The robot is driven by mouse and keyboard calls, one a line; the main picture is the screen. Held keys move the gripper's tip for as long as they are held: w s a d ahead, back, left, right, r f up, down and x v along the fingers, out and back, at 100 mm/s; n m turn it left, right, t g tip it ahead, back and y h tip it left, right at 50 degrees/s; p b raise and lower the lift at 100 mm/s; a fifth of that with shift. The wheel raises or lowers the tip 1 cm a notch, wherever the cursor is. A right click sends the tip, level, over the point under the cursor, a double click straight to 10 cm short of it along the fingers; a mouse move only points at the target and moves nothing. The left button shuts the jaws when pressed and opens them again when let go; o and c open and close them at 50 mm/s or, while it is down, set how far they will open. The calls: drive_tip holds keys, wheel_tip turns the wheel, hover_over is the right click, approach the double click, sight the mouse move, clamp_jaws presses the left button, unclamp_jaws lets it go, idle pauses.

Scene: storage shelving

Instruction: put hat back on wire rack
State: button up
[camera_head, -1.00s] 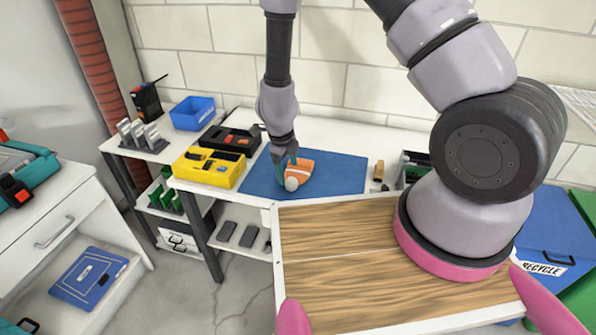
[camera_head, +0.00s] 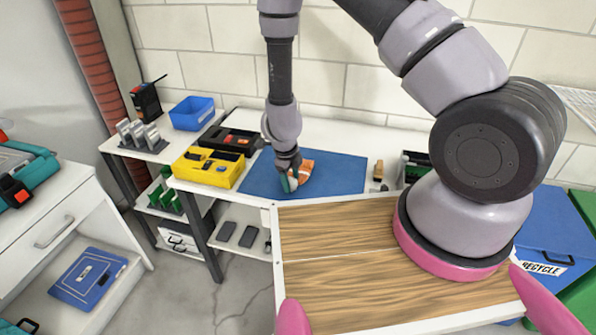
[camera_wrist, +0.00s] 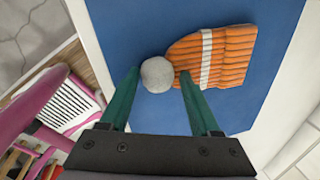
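The hat is an orange knit beanie (camera_head: 305,172) with a white stripe, lying on the blue mat. In the wrist view the hat (camera_wrist: 225,58) has a round grey pom-pom (camera_wrist: 157,74) at its near left end. My gripper (camera_head: 290,184) is over the pom-pom end of the hat and hides part of it. In the wrist view the green fingers of my gripper (camera_wrist: 158,72) are apart, one on each side of the pom-pom, with small gaps visible. A white wire rack (camera_head: 578,100) shows partly at the right edge, near the wall.
A yellow case (camera_head: 208,168) and a dark tray (camera_head: 230,140) stand left of the mat (camera_head: 343,175). A small wooden-coloured item (camera_head: 378,171) and a dark green bin (camera_head: 416,165) stand right of it. A wood-topped surface (camera_head: 350,235) lies in front.

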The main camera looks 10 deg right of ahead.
drive_tip(key=c, duration=0.8)
drive_tip(key=shift+s, duration=0.1)
clamp_jaws()
drive_tip(key=shift+r, duration=0.15)
